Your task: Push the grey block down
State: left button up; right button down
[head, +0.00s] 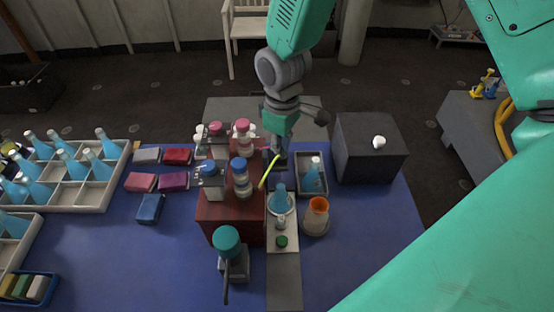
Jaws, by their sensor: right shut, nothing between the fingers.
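A small grey block (147,155) lies flat on the blue table, at the back left of a small group of coloured blocks. A red block (178,156) is just to its right, and a pink block (141,182) is in front of it. My right gripper (279,160) is well to the right of the grey block, behind the bottles at the middle of the table. It appears shut and empty, pointing down; its fingertips are small and partly hidden. My left gripper is out of view.
Bottles stand on a red-brown box (228,213) between my right gripper and the blocks. A compartment tray (78,195) with blue bottles stands left. A dark box (370,150) with a white knob stands right. A purple block (173,181) and blue block (150,208) lie nearby.

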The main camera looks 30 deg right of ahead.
aim_at(281, 162)
jog(key=shift+f+b, duration=1.3)
jog(key=shift+f, duration=1.35)
jog(key=shift+r, duration=0.1)
notch_tip(281, 162, up, 7)
jog(key=p, duration=0.7)
jog(key=shift+r, duration=0.1)
jog(key=c, duration=2.2)
grip_release()
